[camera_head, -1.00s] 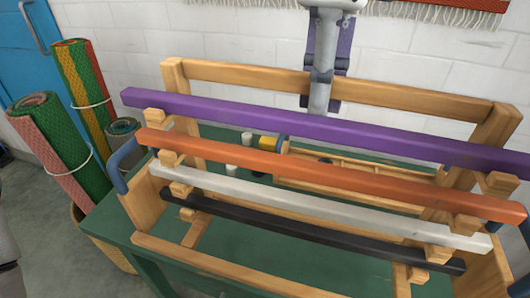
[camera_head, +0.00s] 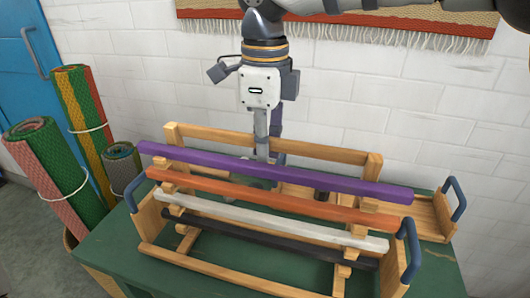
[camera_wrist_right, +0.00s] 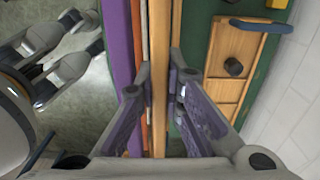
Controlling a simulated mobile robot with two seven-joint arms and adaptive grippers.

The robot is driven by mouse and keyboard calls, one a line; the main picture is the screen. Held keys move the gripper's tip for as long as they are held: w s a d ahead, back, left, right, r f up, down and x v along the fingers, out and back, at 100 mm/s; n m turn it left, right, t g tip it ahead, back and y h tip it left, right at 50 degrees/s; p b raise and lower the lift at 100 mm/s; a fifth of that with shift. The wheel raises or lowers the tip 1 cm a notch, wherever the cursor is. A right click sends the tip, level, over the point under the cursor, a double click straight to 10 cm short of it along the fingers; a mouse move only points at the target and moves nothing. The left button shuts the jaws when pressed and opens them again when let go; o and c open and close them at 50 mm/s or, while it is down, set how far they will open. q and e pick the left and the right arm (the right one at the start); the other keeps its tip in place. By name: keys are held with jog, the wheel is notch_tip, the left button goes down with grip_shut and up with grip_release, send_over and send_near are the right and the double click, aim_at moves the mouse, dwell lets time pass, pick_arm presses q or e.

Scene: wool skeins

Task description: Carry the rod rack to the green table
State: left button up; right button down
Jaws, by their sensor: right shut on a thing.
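The rod rack (camera_head: 341,154) is a wooden frame with blue end handles, carrying purple (camera_head: 270,172), orange (camera_head: 264,192), white (camera_head: 268,220) and black (camera_head: 266,236) rods. It is level over the green table (camera_head: 112,243); whether its feet touch cannot be told. My right gripper (camera_head: 262,146) comes down from above and is shut on the middle of the rack's back top rail. In the right wrist view, my right gripper (camera_wrist_right: 159,85) has a finger on each side of that rail. Grey jointed parts at left there may be my left gripper, its jaws unclear.
A wooden tray (camera_head: 430,216) with a blue handle stands behind the rack at right; its black knob (camera_wrist_right: 233,67) shows in the right wrist view. Rolled mats (camera_head: 48,170) stand left of the table. A white brick wall (camera_head: 400,110) is close behind. Bare tabletop shows front left.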

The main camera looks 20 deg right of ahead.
jog(key=shift+f, duration=0.75)
jog(key=c, duration=1.7)
grip_release()
jog(key=shift+f, duration=0.1)
notch_tip(320, 180, up, 12)
jog(key=shift+r, duration=0.1)
